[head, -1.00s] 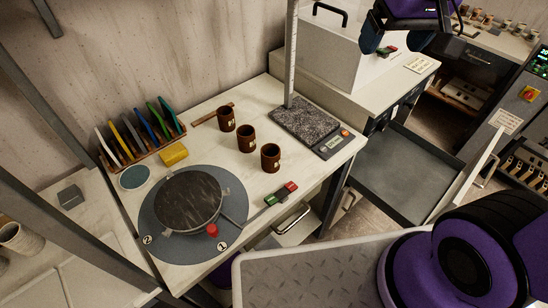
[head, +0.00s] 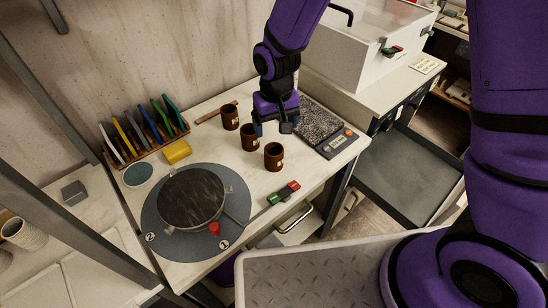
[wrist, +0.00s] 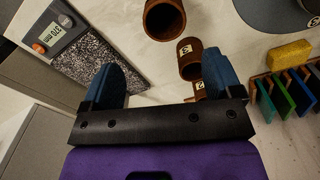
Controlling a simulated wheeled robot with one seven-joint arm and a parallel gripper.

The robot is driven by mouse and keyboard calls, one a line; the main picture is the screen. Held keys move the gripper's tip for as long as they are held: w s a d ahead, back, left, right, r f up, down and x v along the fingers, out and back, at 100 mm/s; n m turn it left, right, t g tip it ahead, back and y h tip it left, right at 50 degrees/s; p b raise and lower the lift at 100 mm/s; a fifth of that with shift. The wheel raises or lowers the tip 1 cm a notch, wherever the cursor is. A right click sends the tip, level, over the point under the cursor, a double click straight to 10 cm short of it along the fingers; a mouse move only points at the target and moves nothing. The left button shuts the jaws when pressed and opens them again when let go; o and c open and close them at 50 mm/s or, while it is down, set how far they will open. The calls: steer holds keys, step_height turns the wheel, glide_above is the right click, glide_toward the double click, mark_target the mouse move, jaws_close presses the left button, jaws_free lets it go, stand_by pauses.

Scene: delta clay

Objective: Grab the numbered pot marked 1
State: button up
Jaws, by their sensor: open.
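Three brown pots with small pale labels stand upright in a slanting row on the white table: the back pot (head: 230,118), the middle pot (head: 249,138) and the front pot (head: 274,157). My gripper (head: 274,128) is open and empty, pointing down just right of the middle pot. In the wrist view the front pot (wrist: 164,18) is at the top and the middle pot (wrist: 188,62) lies ahead of the blue fingers. The back pot is partly hidden by the right finger.
A scale (head: 335,146) with a speckled slab stands right of the pots. A grey turntable (head: 158,226) is at front left, with a red-green switch box (head: 284,193) beside it. A yellow sponge (head: 177,152) and a rack of coloured tiles (head: 140,150) are at the left.

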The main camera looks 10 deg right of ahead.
mark_target(273, 143)
steer(key=f, duration=0.6)
steer(key=shift+s+a+f, duration=0.15)
steer(key=shift+a+f, duration=0.2)
steer(key=shift+f, duration=0.05)
steer(key=shift+s+d+f, duration=0.1)
steer(key=shift+s+f, duration=0.05)
steer(key=shift+f, duration=1.2)
steer(key=shift+s+f, duration=0.15)
steer(key=shift+f, duration=1.2)
steer(key=c, duration=1)
